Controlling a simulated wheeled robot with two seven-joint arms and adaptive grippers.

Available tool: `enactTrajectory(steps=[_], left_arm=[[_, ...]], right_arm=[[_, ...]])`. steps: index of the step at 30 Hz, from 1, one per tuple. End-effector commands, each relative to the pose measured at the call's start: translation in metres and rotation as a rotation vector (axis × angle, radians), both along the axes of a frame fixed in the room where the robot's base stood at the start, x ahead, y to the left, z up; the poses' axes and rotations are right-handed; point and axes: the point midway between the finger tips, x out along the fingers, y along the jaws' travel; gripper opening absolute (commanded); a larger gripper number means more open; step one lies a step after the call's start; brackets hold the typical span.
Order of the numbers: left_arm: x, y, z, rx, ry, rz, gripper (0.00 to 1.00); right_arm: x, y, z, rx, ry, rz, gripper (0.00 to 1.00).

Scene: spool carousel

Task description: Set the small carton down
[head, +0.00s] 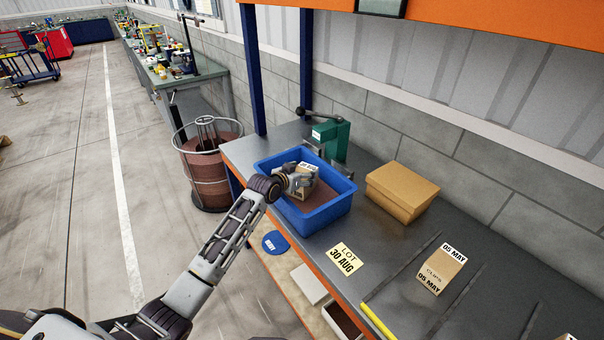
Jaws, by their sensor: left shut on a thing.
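My left gripper (291,182) reaches in from the left and is shut on a small tan carton (306,181) with a white label on top. The carton is at the opening of a blue bin (318,217), which stands on the grey workbench. The gripper covers the carton's near left side. I cannot tell whether the carton touches the bin's brown bottom. Another small carton (440,269), marked "05 MAY" and "CLIPS", stands on the bench at right. My right gripper is out of view.
A larger tan box (401,191) sits right of the bin, and a green press (331,138) stands behind it. A yellow "LOT 30 AUG" card (345,258) lies in front on the bench. A yellow bar (378,321) lies at the front edge.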

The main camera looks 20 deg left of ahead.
Motion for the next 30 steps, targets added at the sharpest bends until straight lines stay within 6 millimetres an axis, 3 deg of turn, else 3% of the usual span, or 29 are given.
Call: enactTrajectory(steps=[14,15,18,21,30], left_arm=[[0.0004,0.0001,-0.0033,0.000,-0.004,0.000,0.32],[-0.0001,0.0001,-0.0057,0.000,0.000,0.000,0.72],[0.0000,0.0001,-0.0054,0.000,0.000,0.000,0.85],[-0.0001,0.0001,-0.0053,0.001,0.000,0.000,0.95],[-0.0001,0.0001,-0.0053,0.001,0.000,0.000,0.95]], right_arm=[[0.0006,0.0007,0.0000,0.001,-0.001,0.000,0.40],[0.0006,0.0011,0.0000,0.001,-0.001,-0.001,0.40],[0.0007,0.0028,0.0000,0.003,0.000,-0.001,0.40],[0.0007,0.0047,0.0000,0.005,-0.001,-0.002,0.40],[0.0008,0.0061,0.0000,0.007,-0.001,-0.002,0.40]])
